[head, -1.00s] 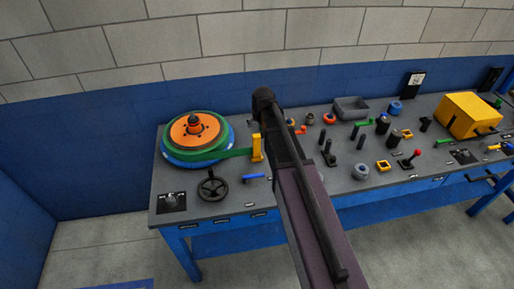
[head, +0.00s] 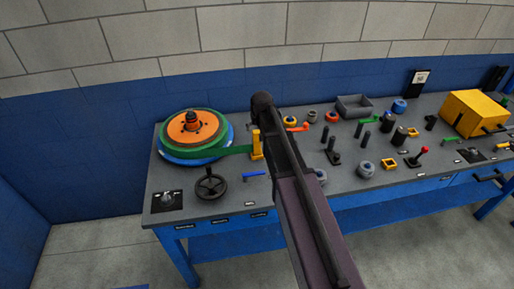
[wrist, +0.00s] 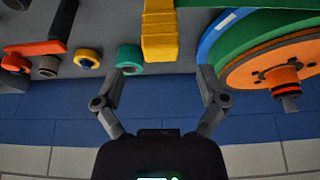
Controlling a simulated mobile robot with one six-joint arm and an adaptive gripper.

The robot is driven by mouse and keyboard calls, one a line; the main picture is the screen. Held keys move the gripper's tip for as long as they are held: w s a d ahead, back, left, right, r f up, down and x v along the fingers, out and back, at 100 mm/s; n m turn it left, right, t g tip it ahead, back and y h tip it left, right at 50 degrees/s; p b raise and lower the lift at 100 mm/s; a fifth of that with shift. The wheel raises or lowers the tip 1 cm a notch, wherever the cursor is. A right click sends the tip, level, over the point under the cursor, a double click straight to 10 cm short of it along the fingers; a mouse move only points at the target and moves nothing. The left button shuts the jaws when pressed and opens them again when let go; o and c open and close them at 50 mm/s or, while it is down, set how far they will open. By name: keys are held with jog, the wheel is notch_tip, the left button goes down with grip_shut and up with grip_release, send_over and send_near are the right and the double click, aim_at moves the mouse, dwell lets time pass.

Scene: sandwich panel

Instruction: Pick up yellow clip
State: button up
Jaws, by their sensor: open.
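A tall yellow clip-like piece (head: 257,145) stands on the grey bench beside the end of a green band (head: 236,150), just left of my arm. In the wrist view the yellow piece (wrist: 160,32) is at top centre, with a ribbed lower end. My gripper (wrist: 161,74) is open and empty, its fingers spread to either side below the yellow piece in that picture, apart from it. In the head view my own arm hides the gripper.
A green and orange disc stack (head: 192,132) on a blue base is close on the left. A black handwheel (head: 210,186) is in front of it. Several rings, posts and a yellow box (head: 474,112) fill the right. A teal ring (wrist: 131,58) is near a finger.

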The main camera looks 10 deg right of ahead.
aim_at(257, 132)
jog(key=shift+w+f, duration=0.15)
jog(key=shift+f, duration=0.2)
jog(key=shift+b+x, duration=2.5)
jog(key=shift+b, duration=0.05)
grip_shut()
